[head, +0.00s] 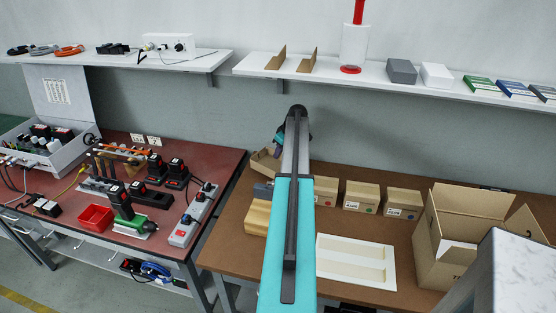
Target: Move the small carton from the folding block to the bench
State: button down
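A light wooden block (257,217), which looks like the folding block, stands on the brown bench (220,258), partly hidden by my arm. A small brown carton (264,162) with a raised flap shows behind the block, left of my arm; I cannot tell what it rests on. My arm reaches forward over the bench, and its teal and dark wrist part shows just left of the arm's far end. A dark grey part sits at the block's top edge; I cannot tell whether it is my gripper. My fingertips cannot be made out, nor whether they hold anything.
Several closed small cartons (361,196) stand in a row on the bench. A white tray (356,261) lies before them. A large open box (459,238) stands at right. A red-topped bench (150,232) with tools is at left. A shelf (335,77) hangs above.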

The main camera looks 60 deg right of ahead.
aim_at(278, 159)
jog(key=shift+f+p, duration=0.5)
jog(key=shift+f, duration=1.35)
jog(key=shift+f, duration=0.2)
jog(key=c, duration=2)
grip_release()
jog(key=shift+r, duration=0.1)
jog(key=shift+b+v, duration=1.3)
jog(key=shift+v, duration=4.8)
jog(key=shift+w, duration=0.15)
